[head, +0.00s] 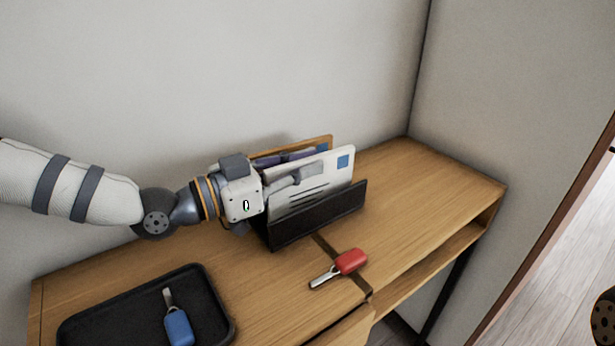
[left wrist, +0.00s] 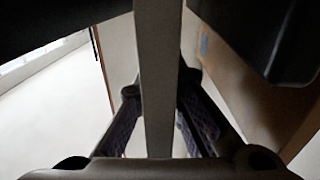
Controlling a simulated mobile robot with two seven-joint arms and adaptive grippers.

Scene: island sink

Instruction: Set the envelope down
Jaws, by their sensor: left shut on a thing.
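A white envelope (head: 315,185) with a blue stamp and dark lines stands upright, slightly tilted, at the black letter holder (head: 320,217). Its lower edge is hidden behind the holder's front wall, so I cannot tell whether it touches the bottom. My left gripper (head: 300,176) is shut on the envelope's left part. In the left wrist view the envelope (left wrist: 158,80) shows edge-on as a pale strip between the two dark finger pads. A brown envelope (head: 327,140) stands behind the white one, mostly hidden.
A red key fob (head: 351,262) lies on the wooden desk (head: 420,190) in front of the holder. A black tray (head: 95,325) with a blue key fob (head: 178,327) is at front left. The wall is close behind; the desk's right end is clear.

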